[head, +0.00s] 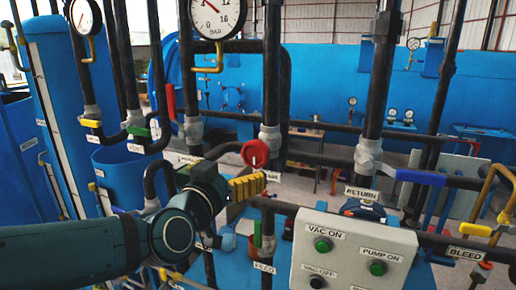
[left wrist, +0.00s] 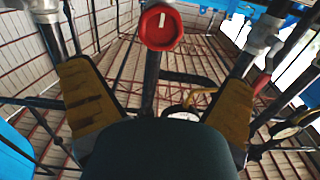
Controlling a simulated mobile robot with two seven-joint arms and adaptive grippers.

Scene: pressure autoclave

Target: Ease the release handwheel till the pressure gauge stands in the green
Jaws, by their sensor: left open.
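The red release handwheel (head: 255,153), with a white mark on its face, sits on a dark pipe in the middle of the head view. It also shows at the top of the left wrist view (left wrist: 161,28), ahead of the gap between my fingers. My left gripper (head: 248,187) has yellow fingers and is open and empty, just below and left of the handwheel; its fingers also show apart in the left wrist view (left wrist: 157,80). The pressure gauge (head: 217,17), marked BAR, is cut by the top edge. Its red needle points up-left; no green band is visible. My right gripper is out of view.
A grey control box (head: 350,255) with green buttons stands at lower right. Dark vertical pipes (head: 273,70) surround the handwheel. A blue-handled valve (head: 420,177) is at right, and a second gauge (head: 85,16) is at upper left.

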